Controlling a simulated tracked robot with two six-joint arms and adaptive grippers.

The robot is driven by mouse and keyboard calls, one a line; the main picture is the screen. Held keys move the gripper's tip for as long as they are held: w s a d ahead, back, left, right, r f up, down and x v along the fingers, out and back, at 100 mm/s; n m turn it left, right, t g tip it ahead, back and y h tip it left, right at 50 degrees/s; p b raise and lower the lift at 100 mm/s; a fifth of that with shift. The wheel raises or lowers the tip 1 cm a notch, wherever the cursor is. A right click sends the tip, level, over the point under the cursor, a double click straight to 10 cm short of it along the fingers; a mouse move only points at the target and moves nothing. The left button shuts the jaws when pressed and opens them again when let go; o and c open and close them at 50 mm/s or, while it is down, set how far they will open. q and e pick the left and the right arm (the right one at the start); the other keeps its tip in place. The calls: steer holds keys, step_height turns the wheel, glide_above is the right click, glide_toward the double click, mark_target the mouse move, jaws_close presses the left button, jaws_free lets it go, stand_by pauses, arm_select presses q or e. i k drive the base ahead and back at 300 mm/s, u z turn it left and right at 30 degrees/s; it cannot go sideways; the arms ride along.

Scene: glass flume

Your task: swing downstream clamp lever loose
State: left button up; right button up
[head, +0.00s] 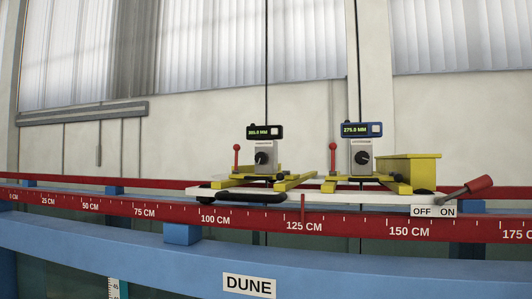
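A clamp lever with a red grip (480,186) sits at the right end of the white carriage (330,200). It leans up and to the right from a dark pivot. An OFF/ON plate (433,211) is below it, and the grip lies beyond the ON side. Two upright levers with red knobs, a left one (237,149) and a right one (333,150), stand by the gauges. No label tells which lever is downstream. Neither of my grippers is in view.
The carriage rests along the red scale rail (350,225), with its pointer near 125 CM. Two gauges, a left one (265,131) and a right one (362,129), stand on yellow frames. A black handle (250,197) is at the carriage front. The blue beam (130,245) runs across the foreground.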

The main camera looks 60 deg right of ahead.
mark_target(237, 147)
steer(key=k, duration=1)
steer(key=z, duration=0.8)
steer(key=i, duration=1)
steer(key=z, duration=0.1)
